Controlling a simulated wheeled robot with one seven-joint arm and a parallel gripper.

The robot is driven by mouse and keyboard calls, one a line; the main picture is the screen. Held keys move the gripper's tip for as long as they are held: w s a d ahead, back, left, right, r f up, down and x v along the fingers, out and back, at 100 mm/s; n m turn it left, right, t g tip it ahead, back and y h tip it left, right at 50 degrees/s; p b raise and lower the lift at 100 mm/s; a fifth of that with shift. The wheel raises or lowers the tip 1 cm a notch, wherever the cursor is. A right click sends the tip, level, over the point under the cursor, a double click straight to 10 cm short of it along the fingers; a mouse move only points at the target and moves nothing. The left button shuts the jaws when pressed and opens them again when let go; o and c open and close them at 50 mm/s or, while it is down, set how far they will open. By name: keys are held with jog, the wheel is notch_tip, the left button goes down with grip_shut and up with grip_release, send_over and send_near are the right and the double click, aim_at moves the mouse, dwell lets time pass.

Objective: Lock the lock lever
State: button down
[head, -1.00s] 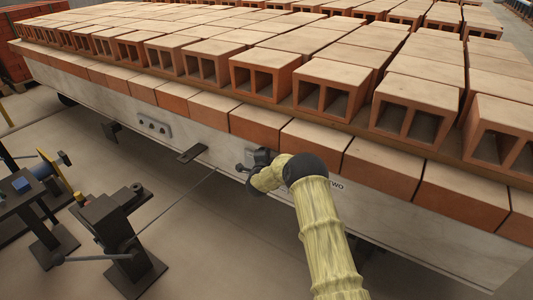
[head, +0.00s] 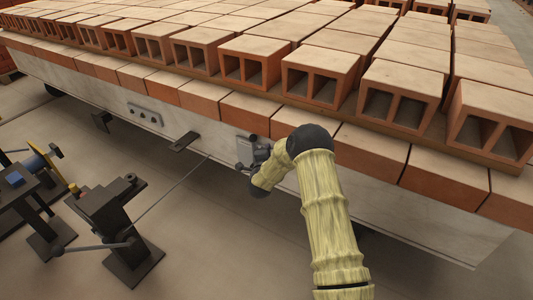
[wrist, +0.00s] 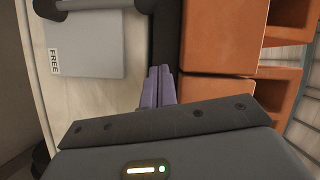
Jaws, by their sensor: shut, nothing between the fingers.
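A grey lock plate (head: 245,148) is fixed to the pale side of the brick-laden cart (head: 160,122). In the wrist view the plate (wrist: 100,50) carries a "FREE" label at its left edge. A dark grey bar (wrist: 95,5) with a round end crosses its top; it looks like the lock lever, cut off by the frame. A darker upright strip (wrist: 165,42) runs along the plate's right side. My gripper (wrist: 160,70) is shut and empty, its fingertips just below that strip, right of the plate; contact cannot be told. In the head view my gripper (head: 262,156) partly covers the lock.
Orange hollow bricks (head: 320,70) stand in rows on the cart, and more (wrist: 215,45) lie close right of my fingers. A dark bracket (head: 184,142) juts out left of the lock. A dark metal stand (head: 118,215) with a rod is at the lower left.

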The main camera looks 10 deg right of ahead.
jog(key=s+a+r+n+g+y, duration=0.2)
jog(key=s+r+n+g+y, duration=0.15)
jog(key=s+n, duration=0.3)
jog(key=s+a+r+n+g+y, duration=0.2)
jog(key=s+r+n, duration=0.3)
jog(key=s, duration=0.2)
jog(key=s+d+r+n+g+p, duration=0.1)
jog(key=s+d+r+n+g, duration=0.15)
jog(key=s, duration=0.65)
jog(key=s+d+r+n+g, duration=0.1)
jog(key=s+n+g, duration=0.15)
jog(key=s, duration=0.65)
jog(key=s+d+r+n+g+p, duration=0.1)
jog(key=s+n+g, duration=0.15)
jog(key=s, duration=0.75)
notch_tip(320, 180, up, 36)
jog(key=p, duration=3.5)
jog(key=shift+w+f, duration=0.15)
jog(key=shift+w, duration=0.1)
jog(key=shift+d+h, duration=0.15)
jog(key=shift+h, duration=0.1)
